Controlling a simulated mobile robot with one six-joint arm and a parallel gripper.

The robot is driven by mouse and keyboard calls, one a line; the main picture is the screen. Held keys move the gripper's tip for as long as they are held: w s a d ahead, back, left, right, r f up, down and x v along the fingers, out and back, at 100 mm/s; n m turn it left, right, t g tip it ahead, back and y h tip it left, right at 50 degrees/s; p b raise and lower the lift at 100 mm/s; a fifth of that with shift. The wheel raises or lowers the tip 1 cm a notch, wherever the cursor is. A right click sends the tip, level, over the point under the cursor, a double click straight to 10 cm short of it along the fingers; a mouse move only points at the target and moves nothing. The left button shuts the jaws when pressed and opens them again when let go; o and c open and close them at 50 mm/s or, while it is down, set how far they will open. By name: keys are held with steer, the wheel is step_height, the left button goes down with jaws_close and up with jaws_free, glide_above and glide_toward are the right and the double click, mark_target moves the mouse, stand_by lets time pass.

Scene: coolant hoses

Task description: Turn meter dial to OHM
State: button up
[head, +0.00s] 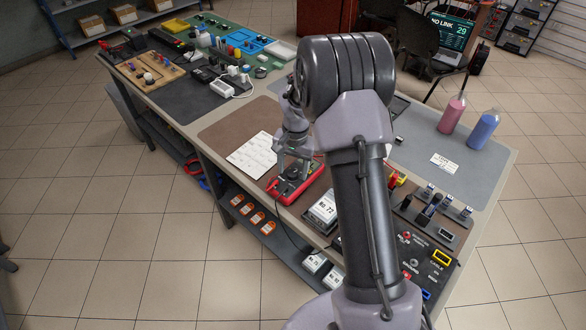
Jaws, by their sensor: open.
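The meter (283,191) is a red-edged device with a dark face, lying on the brown mat (225,128) near the bench's front edge. My gripper (293,168) points down over the meter's middle, with its jaws open. The jaws hide the dial, and I cannot tell whether they touch it or stand around it. The dial's setting and the OHM mark cannot be read here.
A white printed sheet (252,156) lies left of the meter. A white-labelled box (323,208) stands to its right, and a dark panel (425,245) with connectors is farther right. Pink (452,113) and blue (483,129) bottles stand at the back right. My arm hides the bench's middle.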

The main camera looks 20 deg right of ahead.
mark_target(296, 173)
step_height(296, 173, up, 17)
steer(key=p, duration=0.5)
steer(key=shift+s+d+p, duration=0.3)
steer(key=shift+p, duration=0.05)
